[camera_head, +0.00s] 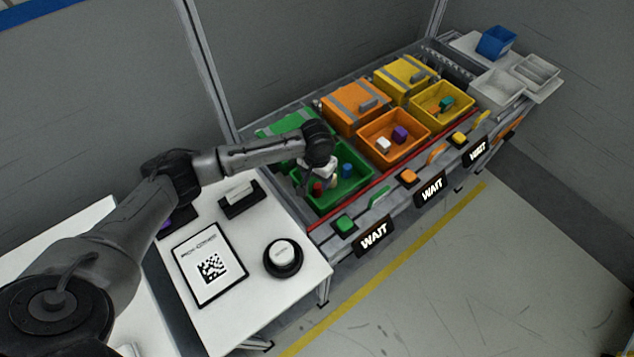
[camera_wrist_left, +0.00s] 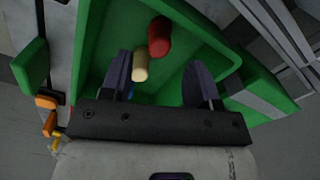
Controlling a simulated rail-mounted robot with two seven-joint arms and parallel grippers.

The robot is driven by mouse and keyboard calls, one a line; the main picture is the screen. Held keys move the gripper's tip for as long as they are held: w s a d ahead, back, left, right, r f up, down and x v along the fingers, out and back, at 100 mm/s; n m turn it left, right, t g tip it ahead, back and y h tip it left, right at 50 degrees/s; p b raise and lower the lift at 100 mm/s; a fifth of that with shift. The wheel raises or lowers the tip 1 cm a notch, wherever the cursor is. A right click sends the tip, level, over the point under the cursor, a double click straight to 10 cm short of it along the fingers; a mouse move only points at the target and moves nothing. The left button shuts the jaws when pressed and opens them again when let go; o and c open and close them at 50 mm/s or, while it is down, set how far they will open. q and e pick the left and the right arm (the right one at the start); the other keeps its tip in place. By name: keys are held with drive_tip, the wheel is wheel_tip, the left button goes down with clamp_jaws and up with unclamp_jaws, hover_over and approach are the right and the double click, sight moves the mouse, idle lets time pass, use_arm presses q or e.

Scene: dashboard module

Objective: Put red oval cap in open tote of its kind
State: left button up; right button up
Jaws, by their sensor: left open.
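A red rounded piece (camera_head: 317,188), which looks like the red oval cap, lies in the open green tote (camera_head: 352,192). It also shows in the left wrist view (camera_wrist_left: 159,36), beyond my fingertips and next to a cream cylinder (camera_wrist_left: 140,65). My left gripper (camera_head: 318,176) is over the green tote, pointing down into it. In the left wrist view its two fingers (camera_wrist_left: 160,62) are spread apart, with nothing clamped between them. A blue piece (camera_head: 347,170) lies in the same tote. My right gripper is not in view.
Open orange (camera_head: 413,153) and yellow (camera_head: 462,114) totes, holding small pieces, stand further along the rack. Closed totes stand behind. WAIT signs (camera_head: 374,237) line the front edge. A white table (camera_head: 240,318) carries a QR board (camera_head: 210,264) and a round black-and-white device (camera_head: 283,258).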

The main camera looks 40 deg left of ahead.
sight(317, 186)
use_arm(q)
wheel_tip(317, 186, up, 6)
drive_tip(key=p, duration=0.1)
